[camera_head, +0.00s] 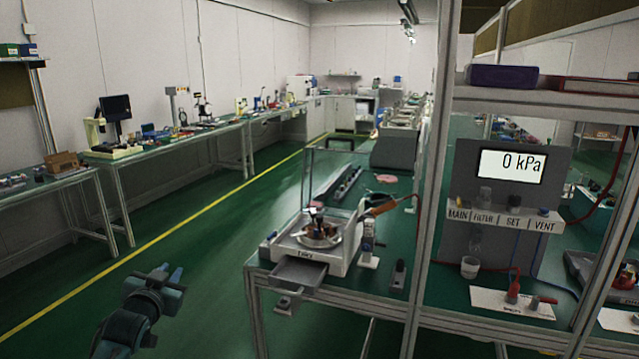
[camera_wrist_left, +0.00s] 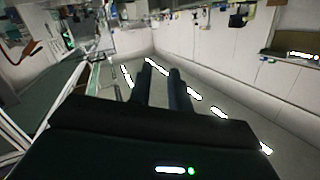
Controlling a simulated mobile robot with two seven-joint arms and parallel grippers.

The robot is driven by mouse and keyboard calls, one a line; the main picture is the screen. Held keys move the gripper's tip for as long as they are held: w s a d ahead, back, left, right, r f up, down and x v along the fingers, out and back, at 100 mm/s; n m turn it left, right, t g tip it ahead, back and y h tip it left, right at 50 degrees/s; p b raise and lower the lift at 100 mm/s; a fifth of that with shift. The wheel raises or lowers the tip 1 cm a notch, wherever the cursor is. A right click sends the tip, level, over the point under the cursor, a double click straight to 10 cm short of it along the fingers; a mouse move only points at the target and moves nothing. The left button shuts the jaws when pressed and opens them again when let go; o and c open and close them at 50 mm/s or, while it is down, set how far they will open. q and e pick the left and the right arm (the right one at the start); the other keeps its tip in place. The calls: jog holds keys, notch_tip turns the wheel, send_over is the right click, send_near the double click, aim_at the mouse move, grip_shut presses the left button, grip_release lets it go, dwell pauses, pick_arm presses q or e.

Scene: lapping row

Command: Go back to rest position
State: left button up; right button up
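My left gripper (camera_head: 170,271) is at the lower left of the head view, above the green floor and left of the workbench. Its two fingers also show in the left wrist view (camera_wrist_left: 161,74), with a clear gap between them. The gripper is open and holds nothing. It is apart from the bench and touches nothing that I can see. My right gripper is not in the head view or the left wrist view.
A workbench (camera_head: 380,325) stands to the right with a lapping machine (camera_head: 340,255) and a pressure display panel (camera_head: 511,165) on it. Frame posts (camera_head: 428,180) rise there. A long side bench (camera_head: 170,147) lines the left wall. The green floor aisle (camera_head: 190,235) is clear.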

pick_arm(q)
jog(key=s+d+f+g+h, duration=0.2)
jog(key=s+d+f, duration=0.4)
jog(key=s+f, duration=0.25)
jog(key=s+d+f+g+h, duration=0.1)
jog(key=s+d+f, duration=0.4)
jog(key=s+f, duration=0.4)
jog(key=s+d+f+g, duration=0.1)
jog(key=s+d, duration=0.3)
jog(key=s, duration=0.6)
jog(key=s+d+f+g+h, duration=0.1)
jog(key=s+d+f+g, duration=0.1)
jog(key=s, duration=0.7)
jog(key=shift+s+d+f+h, duration=0.3)
jog(key=shift+s+d+f, duration=0.05)
jog(key=shift+d, duration=0.5)
